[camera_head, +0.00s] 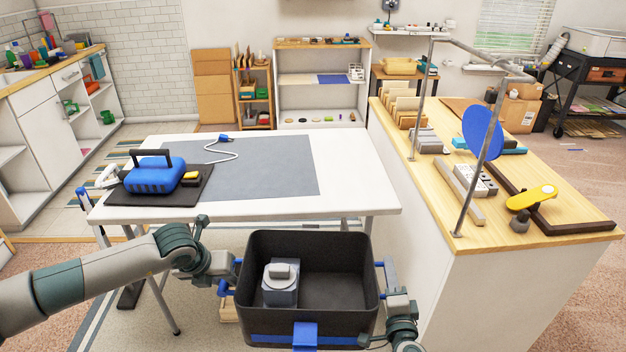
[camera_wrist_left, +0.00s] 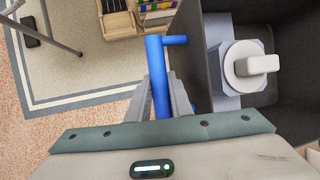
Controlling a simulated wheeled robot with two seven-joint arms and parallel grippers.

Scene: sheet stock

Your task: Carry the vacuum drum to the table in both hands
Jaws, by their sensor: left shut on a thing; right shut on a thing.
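The vacuum drum (camera_head: 345,240) is an open black tub with blue side handles and a blue front latch. A grey block with a pale knob (camera_head: 281,283) sits inside it at the left. My left gripper (camera_head: 226,284) is shut on the drum's left blue handle, which shows between the fingers in the left wrist view (camera_wrist_left: 160,80). My right gripper (camera_head: 386,280) is shut on the right blue handle. The drum hangs upright between both grippers, in front of the white table (camera_head: 363,185) and apart from its top.
On the table are a blue case (camera_head: 155,174) on a dark mat, a grey sheet (camera_head: 265,170) and a white cable. The table's right part is bare. A wooden-topped counter (camera_head: 560,248) with a metal frame stands close on the right. A wooden box (camera_wrist_left: 110,18) lies on the floor below.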

